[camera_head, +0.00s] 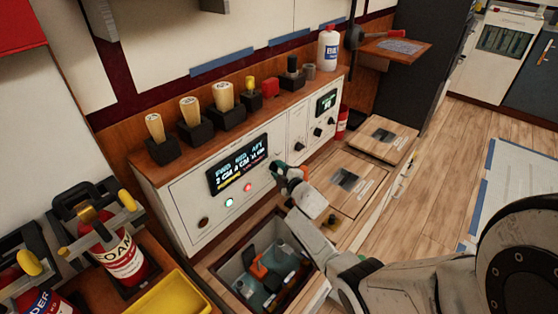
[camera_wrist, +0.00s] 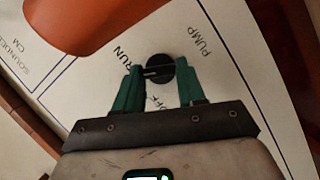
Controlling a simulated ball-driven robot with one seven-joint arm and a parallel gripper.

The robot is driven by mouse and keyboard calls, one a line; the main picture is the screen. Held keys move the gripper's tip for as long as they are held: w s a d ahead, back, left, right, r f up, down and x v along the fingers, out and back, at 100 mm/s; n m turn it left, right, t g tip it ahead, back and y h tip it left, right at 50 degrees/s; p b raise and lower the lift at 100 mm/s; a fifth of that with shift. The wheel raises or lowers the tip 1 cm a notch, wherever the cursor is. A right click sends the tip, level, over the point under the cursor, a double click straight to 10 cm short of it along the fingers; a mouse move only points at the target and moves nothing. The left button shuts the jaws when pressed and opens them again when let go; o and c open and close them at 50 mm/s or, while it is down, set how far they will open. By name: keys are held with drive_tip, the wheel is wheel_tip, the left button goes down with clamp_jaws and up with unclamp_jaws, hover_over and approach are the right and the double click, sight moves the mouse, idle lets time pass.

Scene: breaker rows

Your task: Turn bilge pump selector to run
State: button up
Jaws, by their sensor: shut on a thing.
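The bilge pump selector is a round black knob (camera_wrist: 160,70) on a white panel in the wrist view, with PUMP lettered beyond it, RUN to its upper left and OFF just below. A pale pointer line on the knob points left, close to the RUN lettering. My gripper (camera_wrist: 160,66) has its green fingers on either side of the knob and is shut on it. In the head view my gripper (camera_head: 278,172) is at the front of the white breaker panel (camera_head: 185,205) and hides the selector.
A lit display (camera_head: 238,164) and green and red lamps are left of my gripper. More black knobs (camera_head: 318,131) are to its right. Below is an open floor hatch (camera_head: 265,268).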

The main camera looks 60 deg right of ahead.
drive_tip(key=m+p, duration=0.1)
drive_tip(key=m+y+p, duration=0.1)
drive_tip(key=p, duration=0.1)
drive_tip(key=shift+r, duration=0.25)
drive_tip(key=shift+f+m+y+p, duration=0.1)
drive_tip(key=shift+m+y+p, duration=0.2)
drive_tip(key=shift+p, duration=0.5)
drive_tip(key=shift+f, duration=0.1)
drive_tip(key=o, duration=1)
drive_tip(key=shift+o, duration=0.2)
